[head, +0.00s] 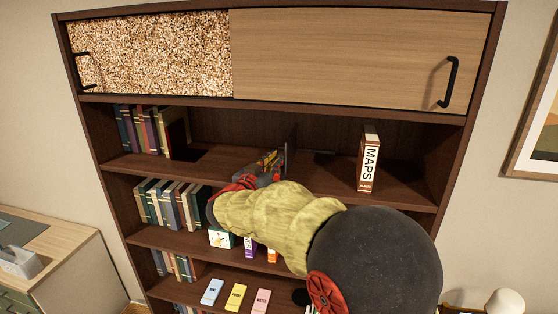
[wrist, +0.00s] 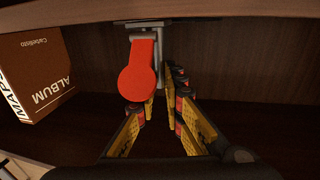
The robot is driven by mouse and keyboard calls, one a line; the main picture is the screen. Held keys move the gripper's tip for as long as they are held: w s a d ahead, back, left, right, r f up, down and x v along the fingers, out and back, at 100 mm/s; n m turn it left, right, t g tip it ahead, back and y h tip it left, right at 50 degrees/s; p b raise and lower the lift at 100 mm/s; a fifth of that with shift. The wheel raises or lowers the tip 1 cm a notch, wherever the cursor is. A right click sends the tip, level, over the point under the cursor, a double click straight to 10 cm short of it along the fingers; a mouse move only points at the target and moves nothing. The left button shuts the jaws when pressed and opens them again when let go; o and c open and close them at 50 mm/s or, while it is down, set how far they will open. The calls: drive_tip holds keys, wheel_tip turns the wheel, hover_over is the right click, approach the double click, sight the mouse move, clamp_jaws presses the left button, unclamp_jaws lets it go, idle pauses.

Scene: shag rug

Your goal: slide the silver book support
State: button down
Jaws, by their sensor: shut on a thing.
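The silver book support (wrist: 161,48) shows in the wrist view as an upright grey bar, with a red round-ended tab (wrist: 138,78) beside it. In the head view the support (head: 286,157) is a thin grey upright on the upper open shelf, partly hidden by my gripper. My gripper (head: 272,161) reaches into that shelf from the front. In the wrist view its yellow-backed fingers (wrist: 158,95) are closed in on the support. The red tab hides part of the contact.
A brown MAPS album (head: 369,160) stands on the same shelf, to the right in the head view. Several books (head: 142,132) stand at its left end. The cabinet's sliding doors (head: 345,58) are above. Lower shelves hold more books and small boxes.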

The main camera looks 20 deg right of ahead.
drive_tip(key=c, duration=1.9)
unclamp_jaws()
drive_tip(key=v, duration=1.2)
